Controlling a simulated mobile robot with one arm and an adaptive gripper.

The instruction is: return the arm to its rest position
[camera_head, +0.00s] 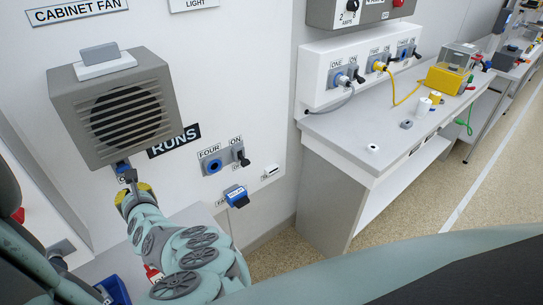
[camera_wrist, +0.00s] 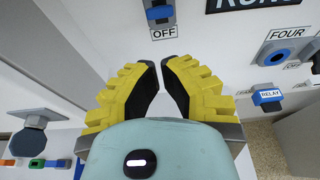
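My gripper (camera_head: 137,192) has yellow fingers and is at the end of my pale green arm, just below the cabinet fan's grey housing. In the wrist view my gripper (camera_wrist: 160,80) has its black pads almost together, with nothing seen between them. A fan switch (camera_head: 123,172) with a blue part is just above the fingertips. In the wrist view this switch (camera_wrist: 159,13) sits above an OFF label (camera_wrist: 164,33), apart from the fingers. The arm reaches forward toward the wall panel.
The fan housing (camera_head: 118,108) juts from the wall above my gripper. A socket marked FOUR (camera_head: 212,166) and a blue relay (camera_head: 236,196) are to the right. A white bench (camera_head: 345,140) stands further right with plugs, cables and a yellow device (camera_head: 445,80). Floor (camera_head: 400,205) is open beside it.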

